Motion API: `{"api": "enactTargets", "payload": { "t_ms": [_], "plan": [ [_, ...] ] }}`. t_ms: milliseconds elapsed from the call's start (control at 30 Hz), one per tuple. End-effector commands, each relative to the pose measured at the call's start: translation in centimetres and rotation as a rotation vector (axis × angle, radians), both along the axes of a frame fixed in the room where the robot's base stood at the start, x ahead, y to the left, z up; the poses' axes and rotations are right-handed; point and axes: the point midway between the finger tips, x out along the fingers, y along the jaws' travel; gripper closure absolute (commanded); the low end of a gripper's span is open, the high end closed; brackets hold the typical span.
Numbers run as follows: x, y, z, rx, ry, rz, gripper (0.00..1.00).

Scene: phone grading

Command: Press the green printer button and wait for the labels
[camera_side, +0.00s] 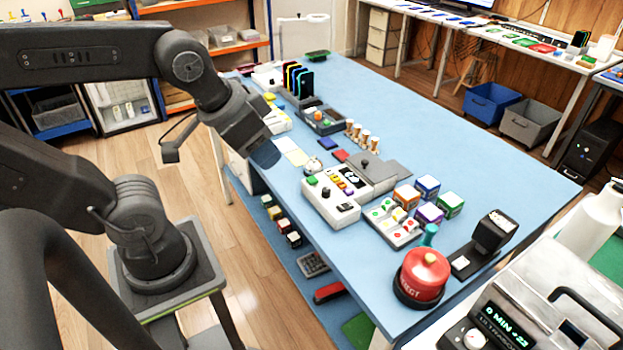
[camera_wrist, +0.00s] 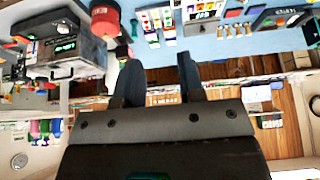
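A white control box (camera_side: 335,207) stands on the blue table (camera_side: 400,110) with a small green button (camera_side: 312,180), coloured keys, a small display and dark knobs. I cannot tell for sure that it is the printer. My gripper (camera_side: 265,152) hangs at the table's left edge, left of the box and apart from it. In the wrist view the two dark fingers of my gripper (camera_wrist: 158,66) stand apart with nothing between them. Pale paper sheets (camera_side: 297,158) lie on the table just right of my gripper; I cannot tell whether they are labels.
A red round container marked "REJECT" (camera_side: 423,275) stands at the near table corner and shows in the wrist view (camera_wrist: 105,20). Coloured boxes (camera_side: 427,187), a black stand (camera_side: 490,235) and a rack of phones (camera_side: 298,85) are on the table. The far right tabletop is clear.

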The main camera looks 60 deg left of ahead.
Motion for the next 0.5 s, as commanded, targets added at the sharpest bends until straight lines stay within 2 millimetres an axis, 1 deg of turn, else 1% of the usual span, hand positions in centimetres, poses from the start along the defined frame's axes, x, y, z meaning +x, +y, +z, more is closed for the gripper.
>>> {"api": "enactTargets", "payload": {
  "t_ms": [33,300,367,500],
  "plan": [
    [0.0,0.0,0.0,0.0,0.0,0.0,0.69],
    [0.0,0.0,0.0,0.0,0.0,0.0,0.95],
    [0.0,0.0,0.0,0.0,0.0,0.0,1.0],
    [0.0,0.0,0.0,0.0,0.0,0.0,1.0]
  ]
}}
